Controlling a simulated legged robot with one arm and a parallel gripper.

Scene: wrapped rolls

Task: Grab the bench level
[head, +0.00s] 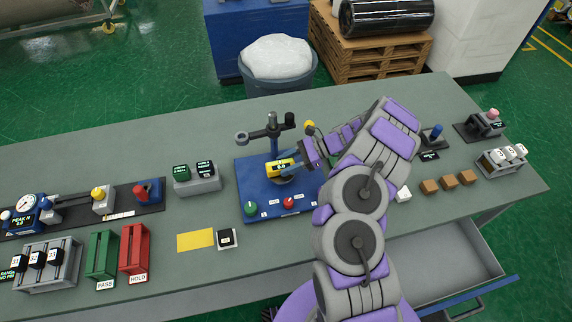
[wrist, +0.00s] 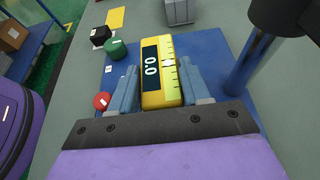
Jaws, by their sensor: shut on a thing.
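The bench level is a yellow block with a dark display reading 0.0. It shows in the head view (head: 281,168) over the blue base plate (head: 246,187) of a test stand, and in the wrist view (wrist: 153,88) between the jaws. My gripper (wrist: 158,84) is shut on the level, with a blue-grey finger against each side. In the head view my gripper (head: 297,163) reaches in from the right, and its fingers are small there. Whether the level touches what is beneath it I cannot tell.
The stand's dark post (head: 273,131) rises close behind the level. A green knob (head: 250,208) and a red knob (head: 288,203) sit on the plate's front. Green (head: 103,254) and red (head: 134,248) bins stand at left. An open drawer (head: 440,262) juts out at right.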

